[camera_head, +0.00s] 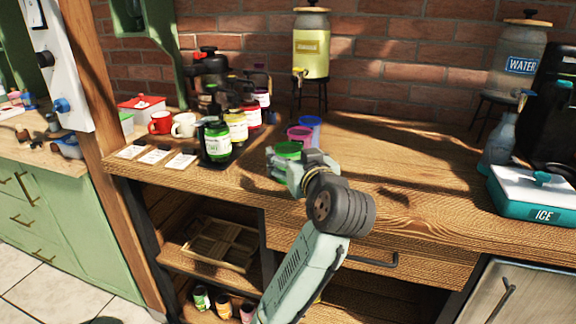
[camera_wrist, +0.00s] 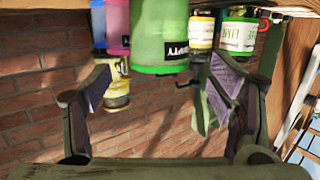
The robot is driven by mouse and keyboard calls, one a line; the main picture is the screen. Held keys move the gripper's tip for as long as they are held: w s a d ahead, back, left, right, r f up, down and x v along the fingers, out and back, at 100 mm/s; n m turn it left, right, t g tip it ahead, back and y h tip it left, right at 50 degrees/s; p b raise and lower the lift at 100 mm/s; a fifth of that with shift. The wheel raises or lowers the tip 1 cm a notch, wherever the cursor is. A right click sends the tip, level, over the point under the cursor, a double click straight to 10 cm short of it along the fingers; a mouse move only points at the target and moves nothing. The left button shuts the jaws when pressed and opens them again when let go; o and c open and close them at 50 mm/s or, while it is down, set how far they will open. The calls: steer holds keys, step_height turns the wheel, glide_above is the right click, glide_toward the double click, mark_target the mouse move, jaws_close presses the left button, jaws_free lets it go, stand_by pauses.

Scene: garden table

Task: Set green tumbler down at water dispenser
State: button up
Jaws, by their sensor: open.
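The green tumbler (camera_head: 287,149) stands on the wooden counter, front of the pink and blue tumblers. In the wrist view, where things appear upside down, the tumbler (camera_wrist: 160,38) sits ahead of my gripper (camera_wrist: 162,82). The two fingers are spread wide, one to each side of it, with gaps, so the gripper is open and empty. In the head view my gripper (camera_head: 284,172) is at the tumbler and hides its lower part. The water dispenser (camera_head: 517,68), glass with a blue WATER label and wooden lid, is on a dark stand at the far right back.
The pink tumbler (camera_head: 299,134) and blue tumbler (camera_head: 310,126) stand close behind. Syrup bottles (camera_head: 217,142) and mugs (camera_head: 184,125) crowd the left. A yellow drink dispenser (camera_head: 311,52) stands behind. A blue-grey bottle (camera_head: 500,140) and ice box (camera_head: 540,194) are at right. The counter between is clear.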

mark_target(285, 145)
steer(key=p+x, duration=0.1)
steer(key=x, duration=0.2)
steer(key=shift+w+a+r, duration=0.1)
steer(key=shift+w, duration=0.25)
steer(key=shift+w+a+f+p, duration=0.1)
steer(key=shift+w+f+p, duration=0.2)
steer(key=shift+w, duration=0.35)
steer(key=shift+c, duration=0.3)
steer(key=shift+r, duration=0.1)
steer(key=c, duration=1.3)
